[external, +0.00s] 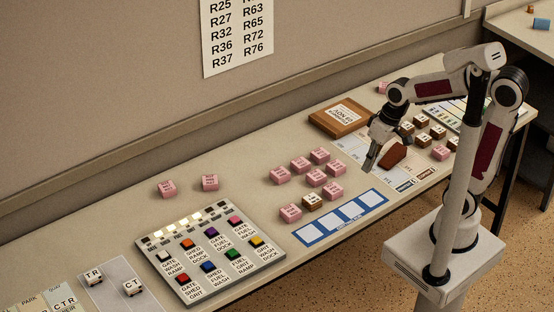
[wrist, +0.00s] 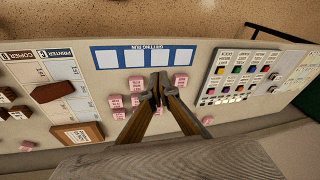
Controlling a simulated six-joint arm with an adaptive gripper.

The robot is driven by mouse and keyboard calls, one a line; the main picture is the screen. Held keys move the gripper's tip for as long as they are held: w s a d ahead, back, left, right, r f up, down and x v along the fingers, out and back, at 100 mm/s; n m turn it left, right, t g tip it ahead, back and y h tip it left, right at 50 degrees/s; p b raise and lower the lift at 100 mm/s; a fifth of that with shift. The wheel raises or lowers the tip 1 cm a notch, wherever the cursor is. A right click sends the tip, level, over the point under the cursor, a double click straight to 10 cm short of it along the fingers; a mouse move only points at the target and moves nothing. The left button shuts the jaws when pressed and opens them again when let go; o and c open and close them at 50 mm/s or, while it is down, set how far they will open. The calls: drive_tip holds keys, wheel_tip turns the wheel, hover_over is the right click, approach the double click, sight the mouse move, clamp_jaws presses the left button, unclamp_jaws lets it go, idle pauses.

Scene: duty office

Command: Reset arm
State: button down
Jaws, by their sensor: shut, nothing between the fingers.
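My gripper (external: 371,163) hangs over the table, fingers pointing down and shut with nothing between them. In the external view it is just left of a dark brown wedge-shaped block (external: 393,155). In the wrist view the closed fingertips (wrist: 158,82) appear in front of the pink blocks, below the blue-framed strip of white squares (wrist: 145,57). My arm reaches in from the right, from its white base.
A panel of coloured buttons (external: 210,255) lies further left. A wooden box (external: 338,118) sits at the back. More brown and pink blocks (external: 423,121) stand at right.

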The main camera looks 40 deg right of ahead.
drive_tip(key=s+d+r+m+t+h, duration=0.1)
drive_tip(key=s+d+r, duration=0.1)
drive_tip(key=d, duration=0.5)
drive_tip(key=s+d+r+m+t+h, duration=0.1)
drive_tip(key=s+d+r+m+t, duration=0.1)
drive_tip(key=d, duration=0.5)
drive_tip(key=shift+s+d+r+t+h, duration=0.2)
drive_tip(key=shift+s+r+t+h, duration=0.1)
drive_tip(key=shift+s+r, duration=0.35)
